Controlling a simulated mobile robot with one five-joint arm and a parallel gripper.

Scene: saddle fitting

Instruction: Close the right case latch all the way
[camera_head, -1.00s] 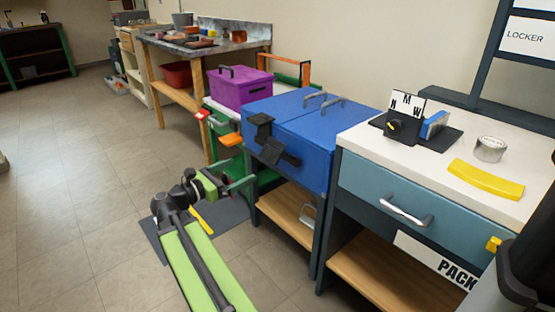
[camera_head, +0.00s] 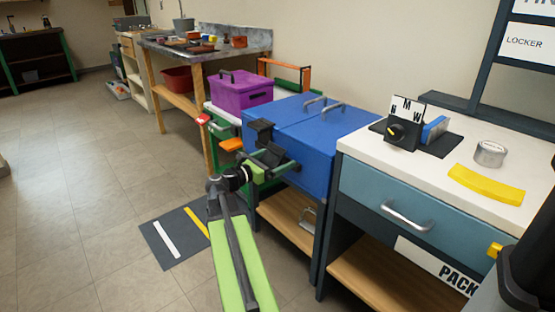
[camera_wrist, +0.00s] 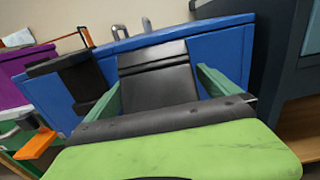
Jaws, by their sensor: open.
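The blue case (camera_head: 335,132) has two black latches on its front. The left latch (camera_head: 261,131) stands out from the front near the lid edge; it also shows at the left in the wrist view (camera_wrist: 78,78). The right latch (camera_head: 271,155) is partly hidden by my gripper in the head view. In the wrist view its broad black flap (camera_wrist: 157,78) fills the space between my fingers. My gripper (camera_head: 279,163) is open at the case front, with one green finger on each side of the flap. I cannot tell whether the fingers touch it.
A purple box (camera_head: 240,92) stands left of the case, with an orange piece (camera_head: 230,144) below it. A white-topped cabinet (camera_head: 375,150) stands close on the right. The floor to the left is clear, with a dark mat (camera_head: 175,237) lying on it.

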